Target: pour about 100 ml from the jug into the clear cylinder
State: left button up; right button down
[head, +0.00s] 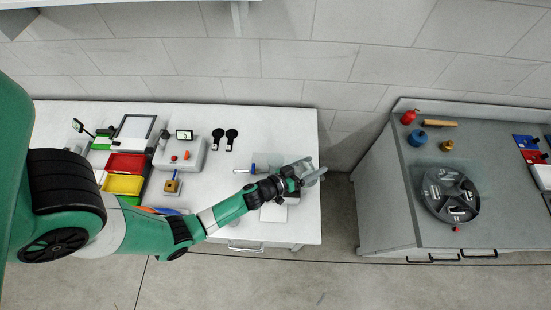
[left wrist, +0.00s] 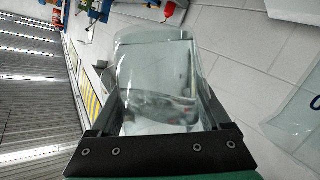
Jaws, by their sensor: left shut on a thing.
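My left gripper (head: 308,172) is at the right end of the white table in the head view, shut on a clear jug. In the left wrist view the jug (left wrist: 155,65) sits between the two dark fingers of the left gripper (left wrist: 158,115). Some clear liquid seems to lie in its lower part. Part of another clear vessel (left wrist: 292,122) shows at the right edge of the wrist view, apart from the jug; I cannot tell if it is the cylinder. In the head view the arm and gripper hide much of this area. My right gripper is not in view.
On the white table (head: 225,200) stand a red bin (head: 127,162), a yellow bin (head: 122,184) and a grey device (head: 180,153). A white flat block (head: 273,212) lies below my gripper. A grey counter (head: 400,220) with a round dark tray stands right, across a floor gap.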

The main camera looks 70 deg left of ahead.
aim_at(307, 158)
pick_arm(q)
jog(key=shift+s+a+r+n+t+p, duration=0.15)
jog(key=shift+a+r+n+p, duration=0.05)
jog(key=shift+r, duration=0.25)
jog(key=shift+s+a+r+n+t+p, duration=0.1)
jog(key=shift+a+r+n+t+p, duration=0.1)
jog(key=shift+r, duration=0.2)
jog(key=shift+s+a+r+n, duration=0.2)
jog(key=shift+s+r+n, duration=0.1)
jog(key=shift+r, duration=0.3)
jog(key=shift+a+r+n+t, duration=0.1)
jog(key=shift+r+n+t, duration=0.25)
jog(key=shift+n+t, duration=0.1)
jog(key=shift+s+a+r+n+b, duration=0.15)
jog(key=shift+n+b, duration=0.1)
jog(key=shift+b, duration=0.3)
jog(key=shift+t+b, duration=0.3)
jog(key=shift+b, duration=0.05)
jog(key=shift+n+b, duration=0.4)
jog(key=shift+b, duration=0.35)
jog(key=shift+f+n+t+b, duration=0.2)
jog(key=shift+n+t+b, duration=0.15)
jog(key=shift+b, duration=0.4)
jog(key=shift+s+a+r+n+t+y+b, duration=0.2)
jog(key=shift+r+n+t+b, duration=0.15)
jog(key=shift+n+b, duration=0.45)
jog(key=shift+s+a+r+n+t+y+b, duration=0.15)
jog(key=shift+r+n+b, duration=0.25)
jog(key=shift+b, duration=0.7)
